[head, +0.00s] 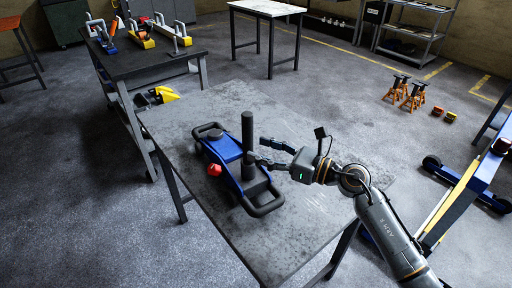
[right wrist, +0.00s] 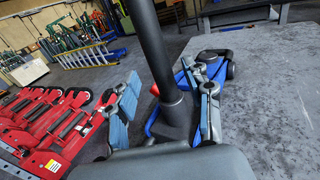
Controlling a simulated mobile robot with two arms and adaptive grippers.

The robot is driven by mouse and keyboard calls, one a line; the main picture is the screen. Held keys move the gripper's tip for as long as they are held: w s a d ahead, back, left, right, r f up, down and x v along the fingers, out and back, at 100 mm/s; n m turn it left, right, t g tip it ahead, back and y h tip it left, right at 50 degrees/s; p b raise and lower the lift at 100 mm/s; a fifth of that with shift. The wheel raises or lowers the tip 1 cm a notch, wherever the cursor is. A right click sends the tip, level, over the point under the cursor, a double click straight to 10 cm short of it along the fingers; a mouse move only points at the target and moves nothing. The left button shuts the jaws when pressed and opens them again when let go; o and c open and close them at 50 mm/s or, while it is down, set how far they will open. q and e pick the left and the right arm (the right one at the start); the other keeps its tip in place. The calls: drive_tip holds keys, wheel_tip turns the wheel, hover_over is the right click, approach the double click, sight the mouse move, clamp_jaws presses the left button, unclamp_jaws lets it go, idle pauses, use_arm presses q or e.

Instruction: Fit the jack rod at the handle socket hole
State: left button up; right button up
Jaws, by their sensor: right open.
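The blue trolley jack (head: 222,148) sits on the grey worktable, with a red knob (head: 214,169) on its side and black bar handles at both ends. The dark jack rod (head: 247,130) stands nearly upright at the jack's handle socket; in the right wrist view the rod (right wrist: 151,45) runs down into the wider dark socket collar (right wrist: 176,115). How deep it sits is hidden. My right gripper (head: 263,151) is open beside the rod, and the wrist view shows its fingers apart on either side of it, with no clear grip. My left gripper is not in view.
The worktable (head: 300,215) is clear around the jack. A dark bench (head: 150,62) with other tools stands behind left. Orange jack stands (head: 407,92) are on the floor at right. Several red jacks (right wrist: 45,120) show at left in the wrist view.

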drive_tip(key=v, duration=0.9)
drive_tip(key=shift+s+d, duration=0.2)
drive_tip(key=shift+d, duration=0.1)
